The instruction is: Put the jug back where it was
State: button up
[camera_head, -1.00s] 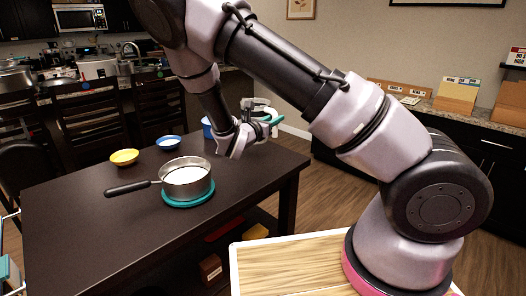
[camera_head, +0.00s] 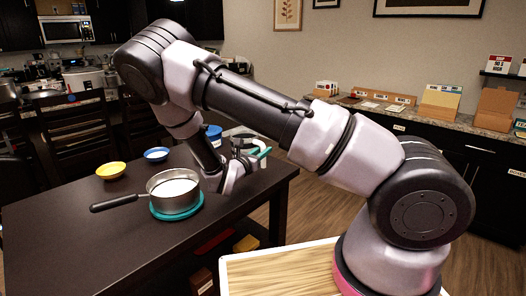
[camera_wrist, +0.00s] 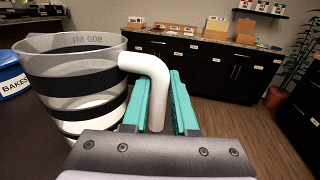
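The jug (camera_wrist: 75,75) is clear with black bands, a white handle and "900 ml" lettering; it is upright at the left of the wrist view. My gripper (camera_wrist: 160,100) has its teal fingers on either side of the jug's handle and appears closed on it. In the head view my gripper (camera_head: 262,153) is over the right end of the dark table (camera_head: 90,240), and my wrist mostly hides the jug there. I cannot tell whether the jug's base touches the table.
A blue tub (camera_wrist: 10,78) labelled "BAKES" stands close left of the jug. A saucepan (camera_head: 174,200) with white contents sits on a teal trivet (camera_head: 177,213). A yellow bowl (camera_head: 111,170) and a blue bowl (camera_head: 156,154) stand farther back. The table's front left is clear.

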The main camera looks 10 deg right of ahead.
jog(key=o, duration=0.4)
jog(key=shift+f, duration=0.1)
jog(key=v, duration=1.1)
jog(key=s+d+r+m+g+y, duration=0.2)
jog(key=s+d+r+m+g, duration=0.2)
jog(key=d+r+m+g, duration=0.25)
jog(key=s+d+r+m+g+y, duration=0.2)
jog(key=s+d+r+m+g, duration=0.35)
jog(key=m, duration=0.45)
jog(key=shift+s+d+r+m+t+y, duration=0.4)
jog(key=shift+s+r+m+t+y, duration=0.6)
jog(key=shift+s+r+m+y, duration=1.35)
jog(key=shift+s+d+r+m+t+y, duration=0.4)
jog(key=shift+s+r+m+t+y, duration=0.85)
jog(key=shift+r+m, duration=2.2)
jog(key=shift+s+d+r+m+t+y, duration=0.6)
jog(key=shift+s+r+m+y, duration=1.25)
jog(key=shift+r, duration=2.15)
jog(key=shift+s+a+h, duration=0.2)
jog(key=shift+h, duration=0.15)
